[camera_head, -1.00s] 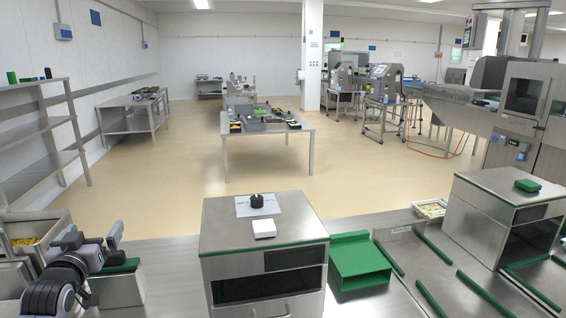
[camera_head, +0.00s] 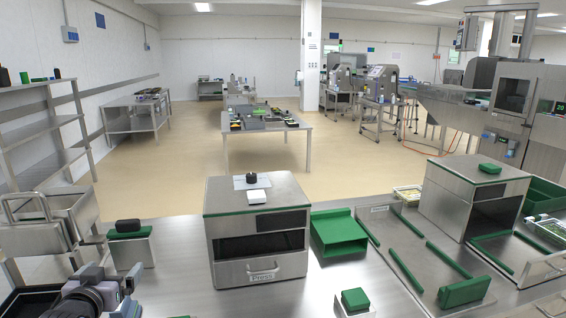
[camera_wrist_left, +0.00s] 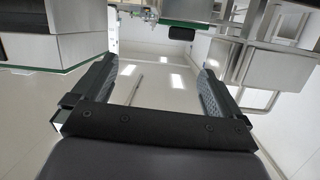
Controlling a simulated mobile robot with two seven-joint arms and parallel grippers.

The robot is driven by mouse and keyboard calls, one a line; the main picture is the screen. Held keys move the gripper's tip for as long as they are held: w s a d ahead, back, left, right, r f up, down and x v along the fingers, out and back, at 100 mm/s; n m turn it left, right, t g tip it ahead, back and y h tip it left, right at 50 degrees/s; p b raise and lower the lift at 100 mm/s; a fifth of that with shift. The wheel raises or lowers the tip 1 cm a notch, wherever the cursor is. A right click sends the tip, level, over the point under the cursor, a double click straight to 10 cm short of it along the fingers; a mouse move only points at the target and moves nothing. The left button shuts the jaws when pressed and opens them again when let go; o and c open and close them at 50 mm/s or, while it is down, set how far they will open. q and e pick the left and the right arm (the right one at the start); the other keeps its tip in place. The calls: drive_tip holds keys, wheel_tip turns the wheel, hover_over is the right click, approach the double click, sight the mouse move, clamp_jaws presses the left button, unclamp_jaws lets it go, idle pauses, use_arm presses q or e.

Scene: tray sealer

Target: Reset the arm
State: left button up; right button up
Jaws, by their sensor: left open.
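My left gripper (camera_head: 114,276) is low at the left edge of the head view, above the steel worktop (camera_head: 190,300). It is open with nothing between its fingers. In the left wrist view, the two dark fingers (camera_wrist_left: 155,68) stand wide apart with only the pale room behind them. A small black block (camera_head: 128,225) sits on a green-topped steel stand (camera_head: 132,247) beyond the gripper and apart from it. My right gripper is not in either view.
A steel press (camera_head: 258,232) with a front handle stands right of the gripper. A green chute (camera_head: 338,232), green rails and a small green block on a stand (camera_head: 355,298) lie farther right. Steel bins (camera_head: 62,212) stand at the left. Worktop between gripper and press is clear.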

use_arm(q)
drive_tip(key=s+d+f+m+g+h, duration=0.1)
drive_tip(key=s+d+f+g, duration=0.2)
drive_tip(key=s+d+f, duration=0.4)
drive_tip(key=s+d+f+m+g+h, duration=0.25)
drive_tip(key=s+d+f, duration=0.2)
drive_tip(key=s, duration=0.35)
drive_tip(key=s+d+f+g, duration=0.1)
drive_tip(key=s+d+g, duration=0.2)
drive_tip(key=s, duration=0.5)
drive_tip(key=s+d+f+g, duration=0.1)
drive_tip(key=s+d+g, duration=0.25)
drive_tip(key=s, duration=0.45)
drive_tip(key=w+d+f+t+h+b, duration=0.1)
drive_tip(key=w+f+t+b, duration=0.1)
drive_tip(key=f, duration=0.5)
drive_tip(key=w+d+f+t+h+b, duration=0.1)
drive_tip(key=w+d+f+t+b, duration=0.1)
drive_tip(key=w+f+t, duration=0.2)
drive_tip(key=shift+f+m+t, duration=0.45)
drive_tip(key=shift+f+t, duration=0.45)
drive_tip(key=shift+f, duration=0.45)
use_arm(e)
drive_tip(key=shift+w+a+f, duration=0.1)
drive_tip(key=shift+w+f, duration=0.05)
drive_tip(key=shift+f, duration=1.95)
